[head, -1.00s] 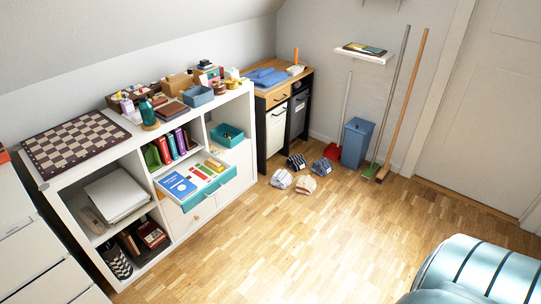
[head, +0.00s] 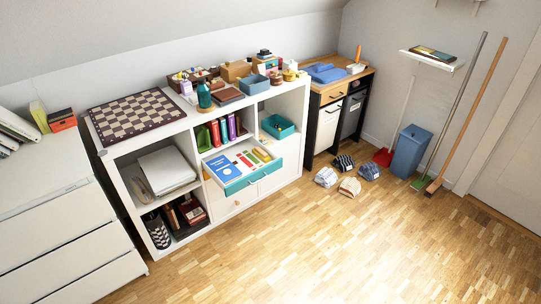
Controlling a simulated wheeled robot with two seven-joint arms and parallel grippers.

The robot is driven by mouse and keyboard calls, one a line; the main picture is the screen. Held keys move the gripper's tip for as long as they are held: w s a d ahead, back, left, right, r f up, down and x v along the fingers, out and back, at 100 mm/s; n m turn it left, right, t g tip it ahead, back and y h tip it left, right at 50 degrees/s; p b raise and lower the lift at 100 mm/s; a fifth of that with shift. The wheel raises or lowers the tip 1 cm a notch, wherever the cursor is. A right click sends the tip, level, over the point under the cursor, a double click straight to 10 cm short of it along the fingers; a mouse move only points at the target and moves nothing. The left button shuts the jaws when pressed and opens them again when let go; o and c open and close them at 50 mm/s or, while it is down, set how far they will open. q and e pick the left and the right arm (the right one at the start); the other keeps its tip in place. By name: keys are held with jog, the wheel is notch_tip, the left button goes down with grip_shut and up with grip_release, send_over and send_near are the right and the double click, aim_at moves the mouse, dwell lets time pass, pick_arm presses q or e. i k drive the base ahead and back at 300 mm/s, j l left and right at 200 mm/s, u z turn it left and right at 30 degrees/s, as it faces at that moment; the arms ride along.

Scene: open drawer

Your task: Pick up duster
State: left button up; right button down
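I cannot make out a duster for certain at this size. A teal-fronted drawer (head: 253,180) stands open in the white cube shelf (head: 205,119). In it lie a blue book (head: 225,168) and several small red, green and yellow items. A small white object (head: 356,68) with an upright orange piece (head: 358,53) behind it is on the wooden desk (head: 330,93); I cannot tell what it is. Neither of my grippers is in view.
A chessboard (head: 137,114), boxes and a teal bottle (head: 204,95) crowd the shelf top. A white chest of drawers (head: 60,215) stands at left. Several caps (head: 349,187) lie on the floor near a blue bin (head: 408,152) and brooms (head: 468,115). The front floor is clear.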

aim_at(259, 152)
jog(key=i+l+u, duration=0.15)
jog(key=i+l, duration=0.25)
jog(key=i+l+u, duration=0.1)
jog(key=i+l, duration=0.35)
jog(key=i+l+u, duration=0.15)
jog(key=i+l, duration=0.35)
jog(key=i+l+u, duration=0.15)
jog(key=i+l, duration=0.35)
jog(key=i+l+u, duration=0.15)
jog(key=i+l, duration=0.25)
jog(key=l, duration=0.25)
